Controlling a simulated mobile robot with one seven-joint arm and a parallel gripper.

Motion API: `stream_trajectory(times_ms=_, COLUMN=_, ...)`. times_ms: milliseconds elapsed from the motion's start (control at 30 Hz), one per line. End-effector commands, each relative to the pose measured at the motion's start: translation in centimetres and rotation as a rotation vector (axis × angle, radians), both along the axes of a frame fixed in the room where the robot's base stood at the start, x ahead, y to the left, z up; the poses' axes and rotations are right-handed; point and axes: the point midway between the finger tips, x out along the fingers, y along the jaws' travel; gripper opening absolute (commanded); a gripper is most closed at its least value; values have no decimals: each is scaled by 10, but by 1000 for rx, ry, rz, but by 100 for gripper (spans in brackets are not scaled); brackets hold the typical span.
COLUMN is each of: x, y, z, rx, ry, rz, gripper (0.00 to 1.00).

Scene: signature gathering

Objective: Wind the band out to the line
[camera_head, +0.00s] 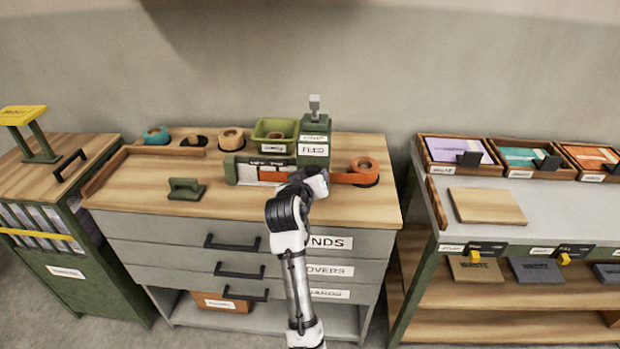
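An orange band (354,178) runs left from an orange roll (362,165) at the right of the wooden bench top. Its left end (273,175) shows on a pale guide strip (248,174) with dark markings; I cannot make out which mark is the line. A green box labelled FEED (313,152) stands behind the band, with a grey knob (314,103) on top. My gripper (312,182) is in front of the FEED box and hides the middle of the band. Its fingers are too small and hidden to read, and contact is unclear.
A green tray (273,139), a teal roll (155,134) and a tan roll (231,138) stand along the back. A green handled block (186,188) sits at the front left. A grey-topped shelf unit (580,216) stands right.

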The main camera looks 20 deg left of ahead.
Motion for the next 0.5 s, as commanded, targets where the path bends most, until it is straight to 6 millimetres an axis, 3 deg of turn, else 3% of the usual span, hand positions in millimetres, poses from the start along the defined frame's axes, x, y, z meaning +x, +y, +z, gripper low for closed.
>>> stream_trajectory(times_ms=500, x=0, y=0, z=1, rx=39, ry=8, rz=1, gripper=29)
